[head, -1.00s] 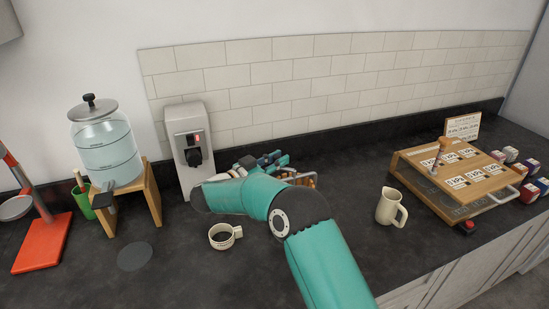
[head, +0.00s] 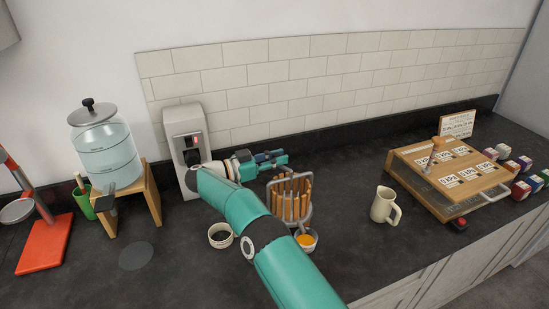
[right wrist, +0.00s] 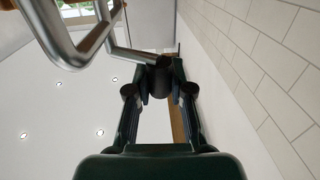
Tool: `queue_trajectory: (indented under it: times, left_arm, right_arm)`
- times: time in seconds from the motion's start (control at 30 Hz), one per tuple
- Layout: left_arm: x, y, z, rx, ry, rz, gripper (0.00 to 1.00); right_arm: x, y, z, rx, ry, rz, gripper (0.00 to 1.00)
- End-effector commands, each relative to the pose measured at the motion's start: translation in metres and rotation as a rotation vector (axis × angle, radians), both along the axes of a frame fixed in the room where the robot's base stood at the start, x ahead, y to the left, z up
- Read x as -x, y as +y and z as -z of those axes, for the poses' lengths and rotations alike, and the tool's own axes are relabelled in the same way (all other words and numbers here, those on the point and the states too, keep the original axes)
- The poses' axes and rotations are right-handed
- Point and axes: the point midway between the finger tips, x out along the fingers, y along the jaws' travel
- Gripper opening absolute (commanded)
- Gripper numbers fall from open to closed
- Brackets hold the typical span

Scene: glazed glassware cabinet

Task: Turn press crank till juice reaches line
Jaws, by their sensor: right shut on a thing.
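The press (head: 291,199) stands mid-counter, a basket of upright brown wooden slats in a grey metal frame. A small cup (head: 307,242) at its front holds orange juice; its fill line is too small to make out. My right gripper (head: 281,157) is above and behind the press, shut on the crank handle. In the right wrist view the fingers of my right gripper (right wrist: 159,82) close around the dark grip at the end of the grey metal crank (right wrist: 128,52). My left gripper is not in view.
A white cup (head: 221,235) stands left of my right forearm, and a cream jug (head: 385,205) stands right of the press. A dispenser machine (head: 187,145) and water jar (head: 105,150) are at left. A wooden board box (head: 440,175) is at right.

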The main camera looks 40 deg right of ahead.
Motion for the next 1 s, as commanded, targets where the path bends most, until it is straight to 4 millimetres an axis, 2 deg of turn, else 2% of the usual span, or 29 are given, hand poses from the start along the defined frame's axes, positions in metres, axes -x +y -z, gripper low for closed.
queue_trajectory:
  times: [0.7,0.73,0.8,0.87,1.0]
  left_arm:
    - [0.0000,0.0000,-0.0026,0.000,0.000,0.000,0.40]
    - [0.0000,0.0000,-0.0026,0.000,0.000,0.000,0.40]
    - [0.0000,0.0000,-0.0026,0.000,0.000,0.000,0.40]
    - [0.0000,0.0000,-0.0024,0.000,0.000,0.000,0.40]
    - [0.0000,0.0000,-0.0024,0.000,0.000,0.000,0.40]
  right_arm:
    - [-0.0017,0.0003,-0.0025,0.004,-0.003,0.019,0.00]
    - [-0.0017,0.0003,-0.0025,0.004,-0.003,0.019,0.26]
    - [-0.0016,0.0003,-0.0023,0.003,-0.004,0.019,0.37]
    - [-0.0015,0.0002,-0.0020,0.003,-0.003,0.020,0.47]
    - [-0.0012,0.0000,-0.0013,0.001,-0.002,0.021,0.47]
